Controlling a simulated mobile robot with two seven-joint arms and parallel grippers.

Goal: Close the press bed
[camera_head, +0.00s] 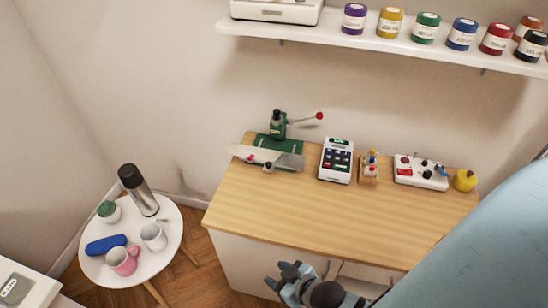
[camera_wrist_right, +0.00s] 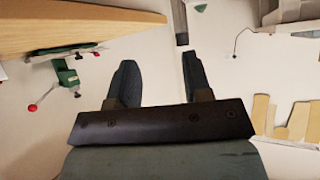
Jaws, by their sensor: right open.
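A small green press (camera_head: 278,125) with a red-tipped lever stands at the back left of the wooden worktop. A pale flat piece, apparently the press bed (camera_head: 245,152), sticks out at its front left, with a grey plate beside it; which part slides or hinges I cannot tell. In the right wrist view the press (camera_wrist_right: 68,76) shows at the left, small and upside down. My right gripper (camera_head: 284,273) is below and in front of the worktop's front edge, well away from the press. Its fingers (camera_wrist_right: 157,62) are apart and empty. My left gripper is not in view.
On the worktop (camera_head: 300,215) stand a keypad device (camera_head: 336,160), a small wooden stand (camera_head: 369,168), a white control box (camera_head: 421,172) and a yellow pear-like object (camera_head: 465,180). The worktop's front is clear. A round white table (camera_head: 97,270) with cups stands left. A shelf (camera_head: 340,36) of jars hangs above.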

